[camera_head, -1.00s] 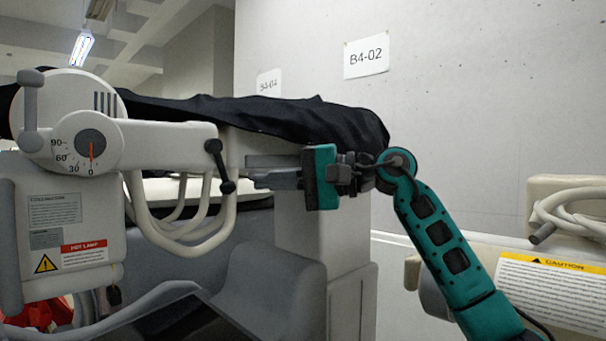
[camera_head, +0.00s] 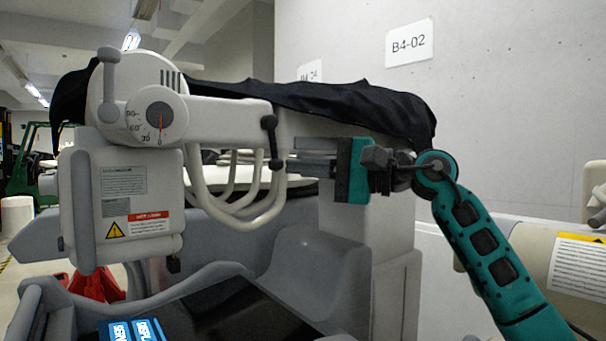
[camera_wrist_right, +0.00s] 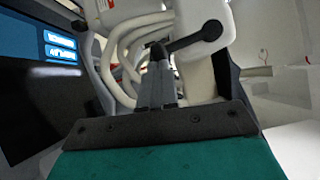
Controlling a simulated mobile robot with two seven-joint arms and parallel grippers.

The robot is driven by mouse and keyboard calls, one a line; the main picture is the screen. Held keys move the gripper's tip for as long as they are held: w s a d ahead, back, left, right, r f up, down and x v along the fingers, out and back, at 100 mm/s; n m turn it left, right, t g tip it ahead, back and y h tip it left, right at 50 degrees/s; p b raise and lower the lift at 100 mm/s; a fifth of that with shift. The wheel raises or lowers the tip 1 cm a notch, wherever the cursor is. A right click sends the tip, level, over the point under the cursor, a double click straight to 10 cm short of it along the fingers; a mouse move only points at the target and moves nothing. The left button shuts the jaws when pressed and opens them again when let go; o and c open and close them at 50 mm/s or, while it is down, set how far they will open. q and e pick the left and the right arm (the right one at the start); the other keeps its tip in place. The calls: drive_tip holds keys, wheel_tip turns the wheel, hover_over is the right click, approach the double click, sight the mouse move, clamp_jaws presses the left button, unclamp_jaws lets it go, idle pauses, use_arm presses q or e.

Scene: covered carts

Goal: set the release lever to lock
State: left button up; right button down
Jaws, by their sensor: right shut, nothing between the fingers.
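The release lever (camera_head: 271,141), as I take it, is a short black bar with rounded ends on the pale arm of the covered machine. In the head view it stands nearly upright, its lower end slightly to the right. In the right wrist view the lever (camera_wrist_right: 195,38) shows just beyond the fingertips. My right gripper (camera_head: 291,155) is shut and empty, just right of the lever's lower end. In the wrist view its grey fingers (camera_wrist_right: 158,60) are together, with tips close to the lever; I cannot tell whether they touch. My left gripper is not in view.
A round dial (camera_head: 160,117) marked in degrees sits left of the lever, its red needle near 0. Pale looped hoses (camera_head: 240,210) hang below the arm. A black cover (camera_head: 350,105) drapes behind. A dark screen (camera_head: 235,315) lies low in front.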

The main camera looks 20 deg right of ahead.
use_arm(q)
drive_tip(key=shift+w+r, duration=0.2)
use_arm(e)
drive_tip(key=shift+s+a+f, duration=0.2)
drive_tip(key=shift+a+f, duration=0.05)
drive_tip(key=shift+a, duration=0.25)
use_arm(q)
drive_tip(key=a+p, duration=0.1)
drive_tip(key=p, duration=0.1)
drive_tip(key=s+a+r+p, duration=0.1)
drive_tip(key=p, duration=0.1)
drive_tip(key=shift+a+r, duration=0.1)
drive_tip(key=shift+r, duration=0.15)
use_arm(e)
wheel_tip(320, 180, up, 20)
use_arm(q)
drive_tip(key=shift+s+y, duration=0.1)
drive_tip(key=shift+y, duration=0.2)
